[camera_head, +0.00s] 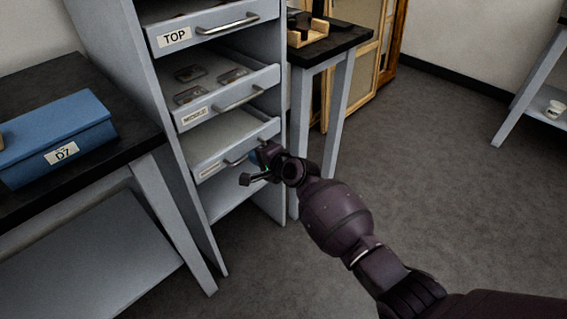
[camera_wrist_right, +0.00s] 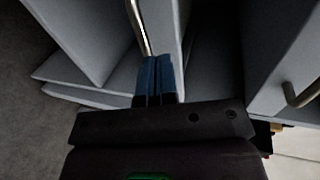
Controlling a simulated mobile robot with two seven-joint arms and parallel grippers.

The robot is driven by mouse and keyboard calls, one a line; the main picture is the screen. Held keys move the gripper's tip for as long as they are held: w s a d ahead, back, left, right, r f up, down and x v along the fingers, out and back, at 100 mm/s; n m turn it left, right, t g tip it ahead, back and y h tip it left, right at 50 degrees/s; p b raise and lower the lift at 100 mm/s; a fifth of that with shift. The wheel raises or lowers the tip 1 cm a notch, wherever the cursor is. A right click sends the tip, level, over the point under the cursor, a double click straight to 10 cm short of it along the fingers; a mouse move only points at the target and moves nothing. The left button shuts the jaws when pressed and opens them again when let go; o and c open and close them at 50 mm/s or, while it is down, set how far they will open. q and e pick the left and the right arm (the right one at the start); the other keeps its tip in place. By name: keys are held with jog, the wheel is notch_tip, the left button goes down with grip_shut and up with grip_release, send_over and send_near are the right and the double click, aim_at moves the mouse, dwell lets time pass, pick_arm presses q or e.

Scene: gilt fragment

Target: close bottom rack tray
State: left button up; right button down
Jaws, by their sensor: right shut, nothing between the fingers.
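The grey rack holds a top tray (camera_head: 205,32) labelled TOP, a middle tray (camera_head: 232,97) with several small flat items in it, and an empty bottom tray (camera_head: 215,148). All three trays stick out of the rack to some degree. The bottom tray's metal handle (camera_head: 243,158) is on its front. My right gripper (camera_head: 257,158) is at the right part of the bottom tray's front, close to the handle. In the right wrist view its blue fingertips (camera_wrist_right: 156,75) are together, just below a metal handle (camera_wrist_right: 138,25). Whether they touch it I cannot tell. My left gripper is not in view.
A dark-topped table with a blue box (camera_head: 55,138) labelled D7 stands left of the rack. A small dark-topped stand (camera_head: 330,42) with a wooden holder is to the right. The floor (camera_head: 450,150) at right is clear.

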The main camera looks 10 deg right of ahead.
pick_arm(q)
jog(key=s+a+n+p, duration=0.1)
jog(key=p, duration=0.1)
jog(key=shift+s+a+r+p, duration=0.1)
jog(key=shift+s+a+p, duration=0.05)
jog(key=shift+p, duration=0.2)
pick_arm(e)
jog(key=v, duration=0.8)
jog(key=shift+s+r, duration=0.2)
jog(key=shift+d, duration=0.1)
